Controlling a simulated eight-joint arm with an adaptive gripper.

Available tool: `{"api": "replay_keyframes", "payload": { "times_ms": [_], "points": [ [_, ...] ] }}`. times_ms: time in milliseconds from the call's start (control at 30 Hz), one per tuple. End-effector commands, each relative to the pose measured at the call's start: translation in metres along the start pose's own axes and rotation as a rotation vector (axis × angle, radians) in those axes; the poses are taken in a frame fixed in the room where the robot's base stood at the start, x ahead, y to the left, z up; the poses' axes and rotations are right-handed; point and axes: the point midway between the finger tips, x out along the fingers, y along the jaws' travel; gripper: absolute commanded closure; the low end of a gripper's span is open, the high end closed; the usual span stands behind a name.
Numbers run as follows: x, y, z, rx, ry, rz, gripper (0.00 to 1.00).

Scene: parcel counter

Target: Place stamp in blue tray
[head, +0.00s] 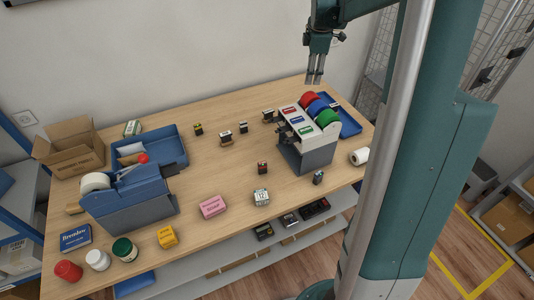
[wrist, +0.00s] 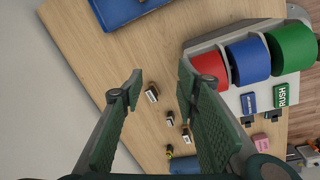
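Several small dark stamp-like blocks stand on the counter in the head view, one at the back middle (head: 243,127), one with a pale front (head: 225,139) and one black-and-red (head: 262,168). In the wrist view one such block (wrist: 152,93) lies between my fingers' lines of view, well below them. A blue tray (head: 350,124) lies at the right behind the roll stand; it also shows in the wrist view (wrist: 120,12). Another blue tray (head: 165,135) holds items at the left. My gripper (head: 315,82) is open and empty, high above the counter's back right.
A stand with red, blue and green rolls (head: 327,118) and labelled faces is beside the right tray. An open carton (head: 75,150), a tape dispenser (head: 128,198), jars and small boxes fill the left and front. The counter's middle (head: 220,165) is mostly clear.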

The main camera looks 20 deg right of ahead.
Motion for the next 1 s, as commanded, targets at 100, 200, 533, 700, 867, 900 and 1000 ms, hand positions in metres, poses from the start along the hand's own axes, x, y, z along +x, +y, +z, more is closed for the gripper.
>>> {"api": "replay_keyframes", "payload": {
  "times_ms": [100, 200, 533, 700, 867, 900, 1000],
  "points": [
    [-0.019, -0.02, -0.021, 0.055, 0.005, 0.023, 0.69],
    [-0.034, -0.037, -0.035, 0.105, 0.01, 0.041, 0.69],
    [-0.075, -0.095, -0.08, 0.269, 0.041, 0.101, 0.69],
    [-0.093, -0.127, -0.099, 0.354, 0.063, 0.129, 0.69],
    [-0.106, -0.159, -0.116, 0.434, 0.089, 0.153, 0.69],
    [-0.109, -0.167, -0.12, 0.453, 0.096, 0.159, 0.69],
    [-0.116, -0.187, -0.128, 0.504, 0.114, 0.172, 0.69]
  ]
}}
